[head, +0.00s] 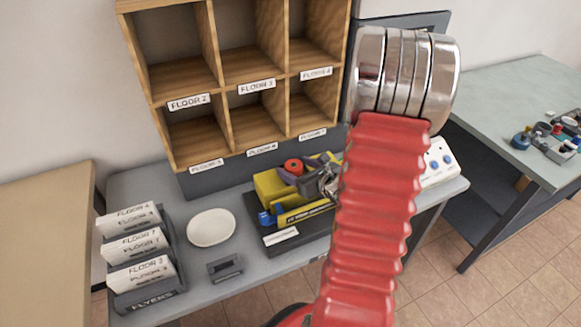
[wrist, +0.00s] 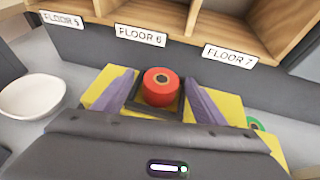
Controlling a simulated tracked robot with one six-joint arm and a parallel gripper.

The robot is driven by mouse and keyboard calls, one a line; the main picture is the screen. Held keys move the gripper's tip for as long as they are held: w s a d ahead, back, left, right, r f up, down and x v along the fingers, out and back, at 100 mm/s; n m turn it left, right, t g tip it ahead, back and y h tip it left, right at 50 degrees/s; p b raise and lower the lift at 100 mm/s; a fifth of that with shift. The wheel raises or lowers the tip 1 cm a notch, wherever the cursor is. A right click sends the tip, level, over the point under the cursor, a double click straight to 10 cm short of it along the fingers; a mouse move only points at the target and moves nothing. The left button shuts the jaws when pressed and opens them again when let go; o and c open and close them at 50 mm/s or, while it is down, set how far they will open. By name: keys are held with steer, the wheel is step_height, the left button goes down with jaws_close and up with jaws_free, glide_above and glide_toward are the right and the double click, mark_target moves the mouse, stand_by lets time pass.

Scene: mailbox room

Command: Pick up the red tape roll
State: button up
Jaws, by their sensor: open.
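The red tape roll (wrist: 160,87) shows in the wrist view as a short red cylinder with a dark centre. It sits in a dark square holder on a yellow block (wrist: 228,107). In the head view the roll (head: 293,166) is on the grey table, below the wooden cubbies. My gripper (wrist: 160,95) is open, with its two purple-grey fingers on either side of the roll. I cannot tell whether the fingers touch it. In the head view my gripper (head: 308,177) is at the roll, partly hidden by my red arm.
Wooden cubbies (head: 248,95) with floor labels stand behind the roll. A white bowl (head: 211,228) and a rack of flyers (head: 138,258) are to the left. A second table (head: 530,95) stands at right.

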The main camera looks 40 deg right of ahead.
steer(key=shift+d, duration=0.1)
stand_by(0.4)
steer(key=shift+c, duration=0.5)
steer(key=c, duration=1)
